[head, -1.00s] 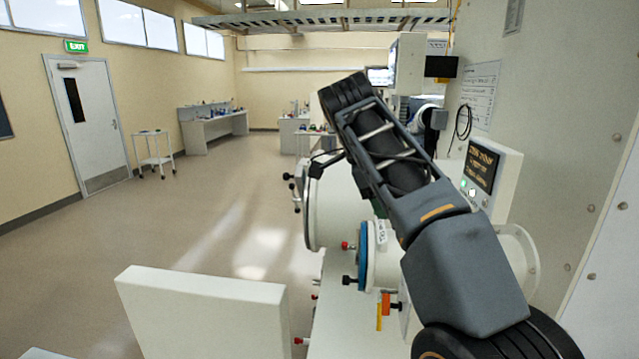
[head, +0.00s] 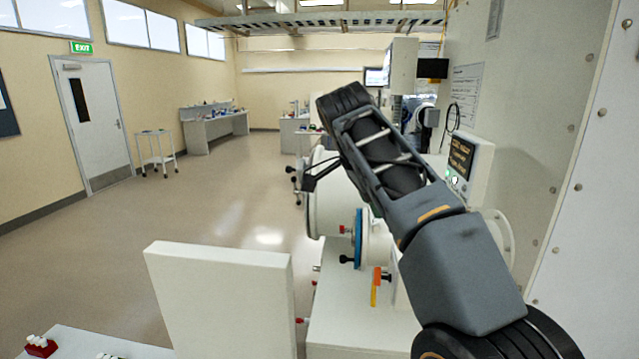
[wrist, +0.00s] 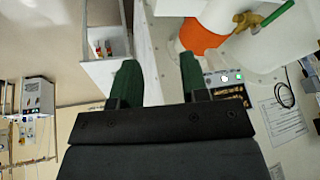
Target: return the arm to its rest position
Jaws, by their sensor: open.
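My arm (head: 430,215) reaches up from the lower right of the head view and bends toward the upper left, in front of the glovebox row. In the wrist view my gripper (wrist: 158,78) shows two green fingers set well apart on a dark bar. The gap between them is empty, and pale floor and a white surface lie beyond it. In the head view the fingers are largely hidden behind the arm.
A white round port (head: 328,205) with a blue ring (head: 358,238) is close behind the arm. A control display (head: 461,158) and tall white panel (head: 560,150) stand right. A white upright panel (head: 220,300) stands front left. Open floor (head: 220,215) lies left.

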